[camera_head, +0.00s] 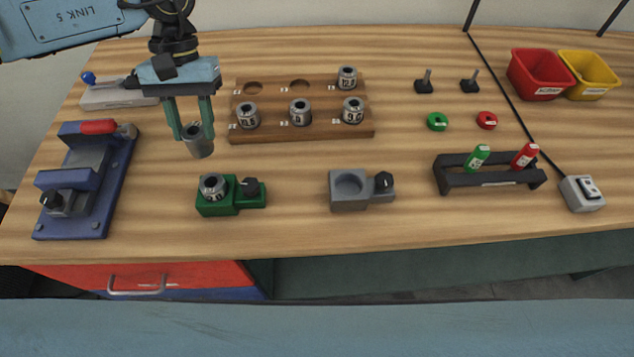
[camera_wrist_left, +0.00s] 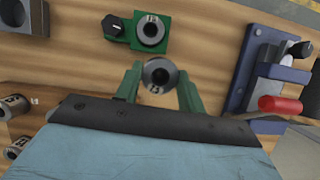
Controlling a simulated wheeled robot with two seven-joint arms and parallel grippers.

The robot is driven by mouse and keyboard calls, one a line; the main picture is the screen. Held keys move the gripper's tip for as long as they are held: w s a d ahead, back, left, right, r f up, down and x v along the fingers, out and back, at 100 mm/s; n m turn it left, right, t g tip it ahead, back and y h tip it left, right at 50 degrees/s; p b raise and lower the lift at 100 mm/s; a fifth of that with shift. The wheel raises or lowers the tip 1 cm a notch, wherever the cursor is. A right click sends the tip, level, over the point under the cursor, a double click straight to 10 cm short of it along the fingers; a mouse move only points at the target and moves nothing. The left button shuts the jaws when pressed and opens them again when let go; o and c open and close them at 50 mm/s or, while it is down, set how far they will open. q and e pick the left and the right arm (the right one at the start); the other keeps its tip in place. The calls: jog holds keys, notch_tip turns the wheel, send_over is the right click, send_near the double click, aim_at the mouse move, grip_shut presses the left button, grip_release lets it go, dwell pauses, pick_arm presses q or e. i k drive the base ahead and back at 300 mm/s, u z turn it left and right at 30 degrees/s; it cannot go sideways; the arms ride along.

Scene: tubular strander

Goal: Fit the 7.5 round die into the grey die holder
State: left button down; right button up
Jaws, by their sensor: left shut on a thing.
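My left gripper (camera_head: 191,131) is shut on a steel round die (camera_head: 200,147) and holds it, slightly tilted, above the table left of the wooden rack. In the left wrist view the die (camera_wrist_left: 158,74) sits between the green fingers (camera_wrist_left: 157,86); its marking is too small to read surely. The grey die holder (camera_head: 348,203) stands at the front middle of the table, with an empty round pocket and a black knob. Part of it shows at the upper left of the left wrist view (camera_wrist_left: 30,16). My gripper is apart from it, behind and to its left.
A green holder (camera_head: 217,208) with a die in it stands left of the grey one. The wooden rack (camera_head: 300,131) holds several dies and has two empty recesses. A blue vise-like fixture (camera_head: 78,205) is at left, a black marker stand (camera_head: 490,181) at right.

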aim_at(350, 189)
jog(key=u, duration=0.9)
jog(key=k, duration=1.95)
jog(key=z, duration=0.7)
jog(key=i, duration=1.65)
